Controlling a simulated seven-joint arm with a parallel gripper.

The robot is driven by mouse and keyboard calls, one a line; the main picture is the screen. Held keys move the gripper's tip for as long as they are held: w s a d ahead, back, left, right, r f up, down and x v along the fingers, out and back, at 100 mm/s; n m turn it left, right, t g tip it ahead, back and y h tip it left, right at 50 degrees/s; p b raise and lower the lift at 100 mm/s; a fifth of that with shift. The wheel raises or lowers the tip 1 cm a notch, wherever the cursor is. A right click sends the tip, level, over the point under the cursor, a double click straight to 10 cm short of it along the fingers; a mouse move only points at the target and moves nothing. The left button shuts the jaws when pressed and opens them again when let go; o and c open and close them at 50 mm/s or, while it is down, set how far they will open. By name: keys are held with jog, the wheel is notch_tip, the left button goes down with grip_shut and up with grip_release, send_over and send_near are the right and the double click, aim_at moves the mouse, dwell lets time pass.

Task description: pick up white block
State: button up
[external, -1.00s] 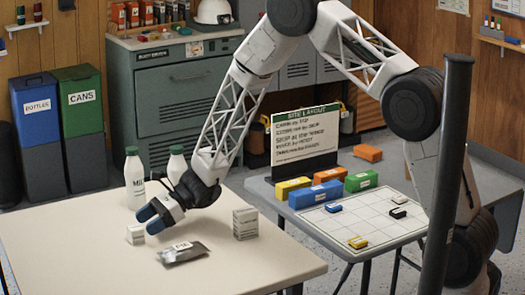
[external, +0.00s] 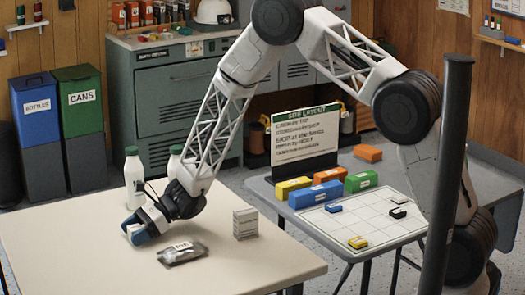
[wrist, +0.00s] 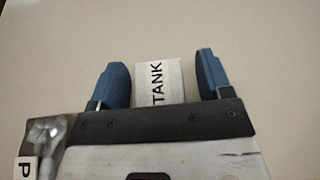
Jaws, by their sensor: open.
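The small white block (wrist: 174,75), with a face marked "TANK", lies between the two blue fingers of my gripper (wrist: 164,78) in the wrist view. A gap shows on each side of it, wider on the right, so the fingers are open around it. The block's lower part is hidden by the gripper body. In the external view my gripper (external: 140,233) is low over the near-left part of the cream table, with the block (external: 132,229) mostly hidden at its fingers.
A silver pouch (external: 183,252) lies close right of my gripper; it also shows in the wrist view (wrist: 42,137). Two white bottles, one (external: 134,180) clearly visible, stand behind. The table front (external: 110,270) is clear.

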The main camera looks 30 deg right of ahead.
aim_at(133, 228)
jog(key=shift+c, duration=0.4)
jog(key=c, duration=1)
jog(key=shift+o, duration=0.2)
jog(key=shift+r, duration=0.1)
jog(key=shift+r, duration=4.9)
